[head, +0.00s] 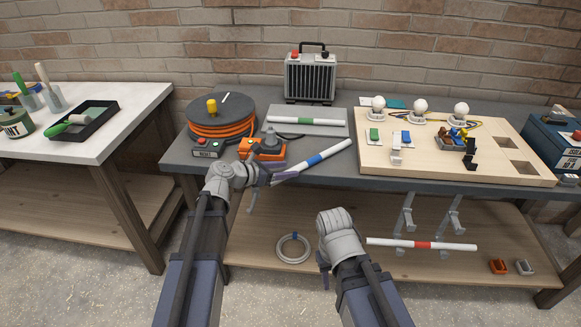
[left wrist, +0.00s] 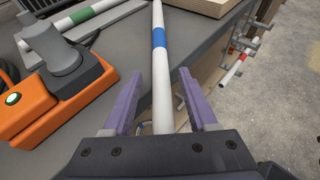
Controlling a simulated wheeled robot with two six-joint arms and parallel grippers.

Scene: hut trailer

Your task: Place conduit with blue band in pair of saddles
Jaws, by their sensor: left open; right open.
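The white conduit with the blue band (head: 313,160) lies slanted on the grey bench, its near end by the front edge. My left gripper (head: 274,178) is at that near end. In the left wrist view the conduit (left wrist: 158,75) runs between the open fingers of the left gripper (left wrist: 160,76), with gaps on both sides. My right gripper (head: 324,268) is low in front of the bench, empty, its fingers mostly hidden. Two grey hooked brackets (head: 405,212) (head: 453,214) hang below the bench front; a red-banded conduit (head: 422,244) lies across their lower ends.
A green-banded conduit (head: 290,120) lies on a grey plate behind. An orange box (head: 263,148) and cable reel (head: 221,116) stand at left. A wooden board (head: 440,165) with lamps and clips fills the right. A ring (head: 293,248) lies on the lower shelf.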

